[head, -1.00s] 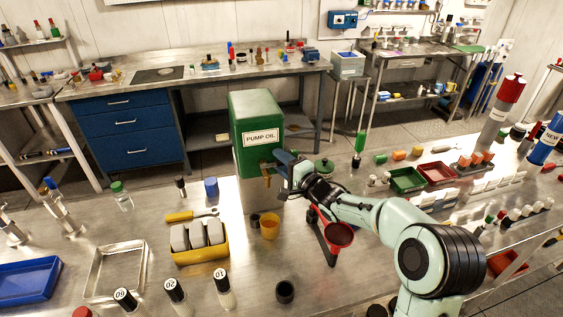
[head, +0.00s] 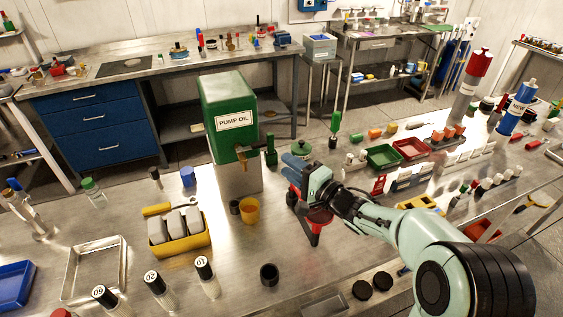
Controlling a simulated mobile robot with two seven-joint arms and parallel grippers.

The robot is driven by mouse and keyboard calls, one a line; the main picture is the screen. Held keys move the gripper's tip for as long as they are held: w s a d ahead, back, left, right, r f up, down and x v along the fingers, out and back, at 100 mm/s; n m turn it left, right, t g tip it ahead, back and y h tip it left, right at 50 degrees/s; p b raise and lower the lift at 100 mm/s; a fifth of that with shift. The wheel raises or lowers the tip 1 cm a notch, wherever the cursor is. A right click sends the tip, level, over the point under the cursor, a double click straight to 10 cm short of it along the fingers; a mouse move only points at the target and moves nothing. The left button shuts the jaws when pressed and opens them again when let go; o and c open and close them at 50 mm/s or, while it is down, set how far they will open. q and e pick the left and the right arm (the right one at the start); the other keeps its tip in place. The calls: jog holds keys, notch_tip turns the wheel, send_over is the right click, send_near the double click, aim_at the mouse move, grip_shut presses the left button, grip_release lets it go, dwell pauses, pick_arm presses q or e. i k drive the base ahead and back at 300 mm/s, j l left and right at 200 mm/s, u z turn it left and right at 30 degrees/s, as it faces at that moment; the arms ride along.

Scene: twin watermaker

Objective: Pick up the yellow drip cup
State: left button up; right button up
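The yellow drip cup (head: 249,210) stands upright on the metal bench, in front of the green pump oil tank (head: 229,115) and near its brass tap (head: 241,153). My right gripper (head: 291,172) is to the right of the cup and apart from it, above the bench by the red funnel (head: 319,217). Its fingers point to the left and back; the picture is too small to tell whether they are open or shut. My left gripper is out of view.
A small dark cup (head: 234,207) stands just left of the drip cup. A yellow tray (head: 184,247) with white bottles lies further left. The funnel on its dark stand is on the right. A dark cup (head: 269,275) stands nearer the front, with bare bench between.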

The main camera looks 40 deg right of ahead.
aim_at(249, 206)
jog(key=k+l, duration=0.1)
jog(key=k, duration=0.9)
